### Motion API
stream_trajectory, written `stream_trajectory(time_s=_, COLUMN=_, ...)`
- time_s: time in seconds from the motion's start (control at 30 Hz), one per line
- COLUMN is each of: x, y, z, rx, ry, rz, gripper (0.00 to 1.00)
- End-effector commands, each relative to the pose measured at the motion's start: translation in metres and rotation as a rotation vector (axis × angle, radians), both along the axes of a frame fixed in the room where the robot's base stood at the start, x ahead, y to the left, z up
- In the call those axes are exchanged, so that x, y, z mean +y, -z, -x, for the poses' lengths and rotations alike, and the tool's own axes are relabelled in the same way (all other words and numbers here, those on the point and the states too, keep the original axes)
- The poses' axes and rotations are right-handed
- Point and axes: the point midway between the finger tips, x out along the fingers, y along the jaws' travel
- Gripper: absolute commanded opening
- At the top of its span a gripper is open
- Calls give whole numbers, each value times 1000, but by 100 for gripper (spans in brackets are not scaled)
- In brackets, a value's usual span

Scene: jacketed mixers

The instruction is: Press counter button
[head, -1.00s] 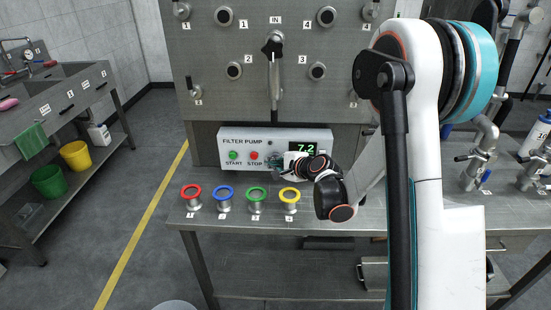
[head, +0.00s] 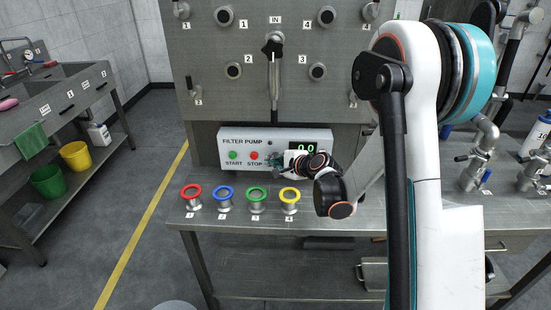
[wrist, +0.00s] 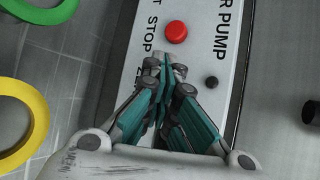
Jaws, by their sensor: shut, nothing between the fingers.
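The filter pump box (head: 243,166) stands at the back of the steel bench. It has a green START button (head: 233,155), a red STOP button (head: 254,155) and a green-digit display (head: 300,147) reading 0.0. My gripper (head: 272,160) is shut and empty at the box front, just right of STOP. In the wrist view its fingertips (wrist: 166,64) lie over the panel beside the red STOP button (wrist: 176,32), past the STOP lettering. A partly covered label shows there; any button under the fingers is hidden. I cannot tell whether they touch the panel.
Red (head: 191,192), blue (head: 224,193), green (head: 257,194) and yellow (head: 289,195) rings on short stands line the bench front. A panel with several knobs and a central lever (head: 274,75) rises behind the box. Valved pipes (head: 478,160) stand at right.

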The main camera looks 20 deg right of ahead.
Motion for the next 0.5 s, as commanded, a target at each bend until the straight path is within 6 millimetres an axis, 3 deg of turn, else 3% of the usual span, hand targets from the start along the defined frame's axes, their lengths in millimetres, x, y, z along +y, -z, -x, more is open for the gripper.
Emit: stream_trajectory(time_s=0.5, x=3, y=1, z=9, rx=0, ry=1, rz=0, gripper=0)
